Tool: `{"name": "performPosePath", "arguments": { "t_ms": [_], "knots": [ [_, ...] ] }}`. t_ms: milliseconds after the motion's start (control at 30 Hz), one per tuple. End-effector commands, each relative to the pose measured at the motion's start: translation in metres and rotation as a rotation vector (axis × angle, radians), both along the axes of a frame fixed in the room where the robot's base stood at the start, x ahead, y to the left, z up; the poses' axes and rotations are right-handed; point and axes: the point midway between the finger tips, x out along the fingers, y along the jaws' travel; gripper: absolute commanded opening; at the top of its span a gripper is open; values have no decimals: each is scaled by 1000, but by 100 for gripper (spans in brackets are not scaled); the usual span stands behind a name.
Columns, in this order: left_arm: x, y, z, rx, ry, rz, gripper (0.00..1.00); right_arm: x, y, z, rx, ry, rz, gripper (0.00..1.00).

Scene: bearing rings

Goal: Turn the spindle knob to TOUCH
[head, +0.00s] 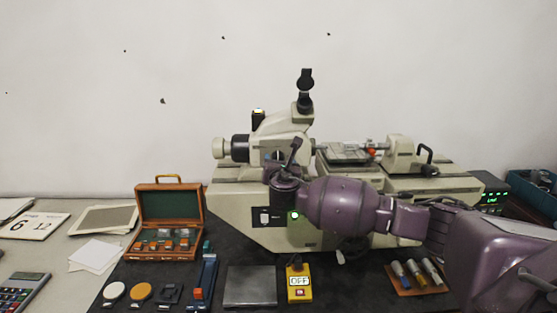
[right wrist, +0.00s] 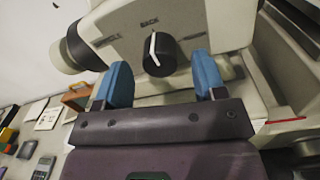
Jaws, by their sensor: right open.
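The spindle knob (right wrist: 160,53) is a black round knob with a white pointer line, on the cream machine's front face in the right wrist view. Its pointer stands almost straight up, toward the word BACK; smaller lettering on either side is unreadable. My right gripper (right wrist: 161,80) is open, with one blue fingertip to each side of the knob and nothing held. How close the fingertips are to the knob is hard to tell. In the head view my right gripper (head: 281,160) is in front of the machine (head: 235,215) and hides the knob. My left gripper is out of view.
A yellow switch box (head: 299,284) reading OFF, a grey plate (head: 250,286) and an open wooden case (head: 168,220) are on the dark mat before the machine. A tray of cylinders (head: 418,277) lies below my right arm. Papers and a calculator are at left.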

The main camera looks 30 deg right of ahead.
Motion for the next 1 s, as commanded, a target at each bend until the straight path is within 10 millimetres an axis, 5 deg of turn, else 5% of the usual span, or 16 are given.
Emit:
{"name": "performPosePath", "arguments": {
  "t_ms": [533, 833, 1000],
  "knots": [
    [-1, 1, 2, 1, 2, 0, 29, 14, -8, 0, 2, -1, 1, 64],
    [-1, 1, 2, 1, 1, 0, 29, 14, -8, 0, 1, -1, 1, 18],
    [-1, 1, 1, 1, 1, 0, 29, 14, -8, 0, 6, -4, 1, 15]
  ]
}}
